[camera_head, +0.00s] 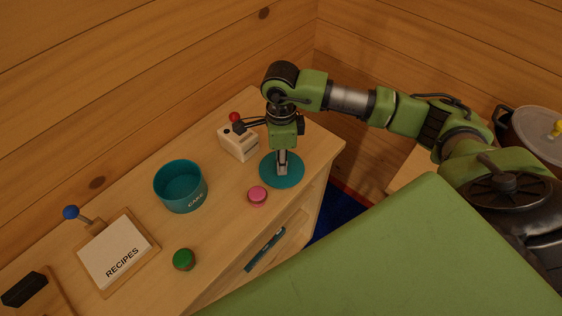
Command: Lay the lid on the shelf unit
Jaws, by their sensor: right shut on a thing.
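The lid (271,180) is a flat teal disc near the right end of the wooden unit's top (225,215), which I take to be the shelf unit. My right gripper (283,163) points down over the lid and is shut on its upright handle at the middle. The lid looks level; I cannot tell whether it touches the top or hangs just above it. A teal round tin marked CAKE (181,187) stands open to the left of the lid. My left gripper is not in view.
A pink round item (257,196) lies close in front of the lid, and a white box with a red knob (238,142) stands behind it. A green round item (184,259) and a RECIPES board (118,252) are farther left. A pot (535,135) stands at right.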

